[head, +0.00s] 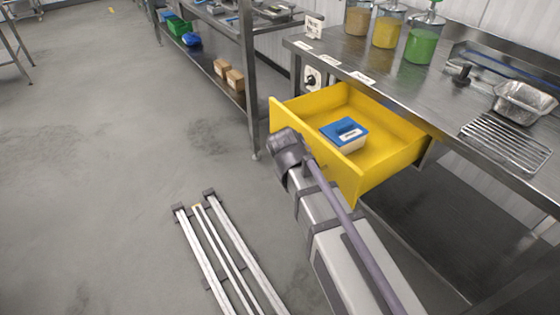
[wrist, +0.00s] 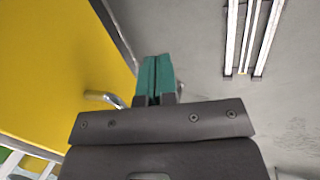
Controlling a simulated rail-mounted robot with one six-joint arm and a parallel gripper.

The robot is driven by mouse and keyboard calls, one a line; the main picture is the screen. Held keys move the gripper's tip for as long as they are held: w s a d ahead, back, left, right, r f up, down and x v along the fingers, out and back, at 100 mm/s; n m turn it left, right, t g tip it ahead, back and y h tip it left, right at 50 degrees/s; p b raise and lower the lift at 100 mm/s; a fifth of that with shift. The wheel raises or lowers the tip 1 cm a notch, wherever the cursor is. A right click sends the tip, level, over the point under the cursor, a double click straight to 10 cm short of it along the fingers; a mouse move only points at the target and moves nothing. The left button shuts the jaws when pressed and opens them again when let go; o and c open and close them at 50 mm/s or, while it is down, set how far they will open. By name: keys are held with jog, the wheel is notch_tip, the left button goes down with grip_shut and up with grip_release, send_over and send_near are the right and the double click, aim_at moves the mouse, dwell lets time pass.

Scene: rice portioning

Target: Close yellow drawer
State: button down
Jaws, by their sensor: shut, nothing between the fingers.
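The yellow drawer (head: 395,162) is pulled out from under the steel worktop in the head view. A blue-lidded container (head: 344,134) with a white label sits inside it. In the wrist view the yellow drawer front (wrist: 55,70) fills the left side, with a metal handle (wrist: 105,98) on it. My gripper (wrist: 157,62) has teal fingers pressed together with nothing between them. They are beside the handle, to its right in the wrist view; I cannot tell whether they touch it. In the head view my arm hides the fingers and part of the drawer front.
The worktop (head: 460,90) carries jars with brown, yellow and green contents, a foil tray (head: 524,102) and a wire rack (head: 505,143). A steel shelf unit (head: 250,75) stands behind the drawer to the left. Floor rails (head: 228,250) lie at the bottom.

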jog(key=w+a+f+n+t+h+b, duration=0.4)
jog(key=w+a+f+n+b, duration=0.35)
jog(key=a+f+b, duration=0.35)
jog(key=w+a+r+n+t+h+b, duration=0.25)
jog(key=w+a+n, duration=0.25)
jog(key=a, duration=0.3)
notch_tip(320, 180, up, 10)
jog(key=w+a+f+n+t+h+p, duration=0.1)
jog(key=w+n+t+h+p, duration=0.15)
jog(key=n+h, duration=0.35)
jog(key=w+d+n+y, duration=0.1)
jog(key=w+d, duration=0.7)
jog(key=d, duration=0.3)
jog(key=shift+d+r+t, duration=0.2)
jog(key=shift+t, duration=0.1)
jog(key=shift+y, duration=0.25)
